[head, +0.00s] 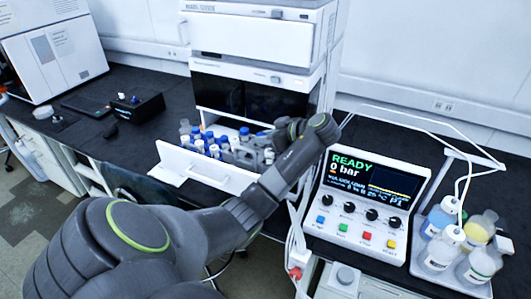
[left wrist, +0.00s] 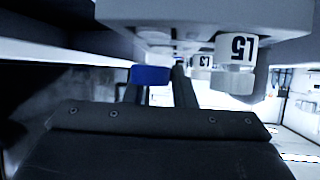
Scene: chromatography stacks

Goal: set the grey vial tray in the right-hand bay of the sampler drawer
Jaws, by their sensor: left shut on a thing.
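The white sampler drawer (head: 222,178) is pulled out below the dark-windowed instrument. Blue- and white-capped vials (head: 208,141) crowd its left part. My left gripper (head: 256,146) is over the drawer's right part, shut on what appears to be the grey vial tray, mostly hidden by the gripper and wrist in the head view. In the left wrist view, a pale grey body (left wrist: 190,12) fills the top, with white-capped vials marked L5 (left wrist: 236,50) and L3 below it in the picture. My fingers show beside a blue cap (left wrist: 151,75). Whether the tray touches the drawer floor is unclear. My right gripper is out of view.
A control box with a READY screen (head: 366,200) stands right of the drawer. Solvent bottles (head: 440,247) in a tray sit further right, with white tubing above. A black box (head: 135,107) stands at left; the dark bench around it is mostly clear.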

